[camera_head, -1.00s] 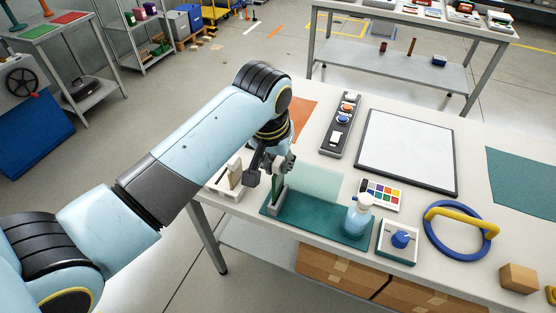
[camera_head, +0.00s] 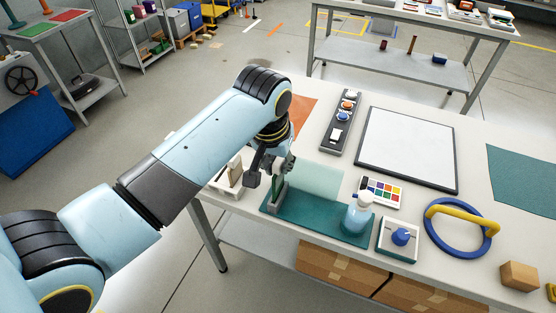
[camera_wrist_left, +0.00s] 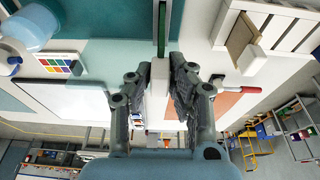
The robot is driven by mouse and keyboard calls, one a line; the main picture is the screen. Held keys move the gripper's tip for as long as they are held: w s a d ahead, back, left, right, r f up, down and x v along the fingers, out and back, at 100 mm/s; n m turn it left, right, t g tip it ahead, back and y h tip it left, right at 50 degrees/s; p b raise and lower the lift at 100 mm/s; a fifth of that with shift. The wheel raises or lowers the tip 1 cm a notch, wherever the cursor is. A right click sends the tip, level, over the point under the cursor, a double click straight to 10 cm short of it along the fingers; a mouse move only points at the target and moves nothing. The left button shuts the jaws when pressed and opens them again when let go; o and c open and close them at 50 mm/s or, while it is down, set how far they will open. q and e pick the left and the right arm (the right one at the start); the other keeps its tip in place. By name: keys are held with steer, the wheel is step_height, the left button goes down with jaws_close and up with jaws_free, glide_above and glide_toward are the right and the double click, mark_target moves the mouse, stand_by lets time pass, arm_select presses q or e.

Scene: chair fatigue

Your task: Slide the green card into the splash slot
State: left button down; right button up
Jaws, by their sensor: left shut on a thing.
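The green card (camera_head: 278,184) shows as a narrow upright dark green strip below my left gripper (camera_head: 277,164). In the left wrist view the card (camera_wrist_left: 162,30) is seen edge-on, beyond the fingertips of the gripper (camera_wrist_left: 160,75), which is shut on it. A pale block shows between the fingers there. The grey slot holder (camera_head: 272,207) stands at the left end of a teal base (camera_head: 312,222), beside a translucent pale green splash screen (camera_head: 318,180). The card's lower end meets the holder in the head view; I cannot tell how deep it sits. My right gripper is not in view.
A white holder with a beige block (camera_head: 233,172) stands close left of the gripper. A spray bottle (camera_head: 358,212) stands at the base's right end. A colour chart (camera_head: 381,191), a blue knob box (camera_head: 399,238) and a whiteboard (camera_head: 408,145) lie farther right.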

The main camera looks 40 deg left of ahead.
arm_select(q)
steer(key=shift+f+b, duration=0.45)
steer(key=shift+f, duration=0.95)
steer(key=c, duration=1.2)
jaws_free()
steer(key=shift+o, duration=0.2)
steer(key=v, duration=1.2)
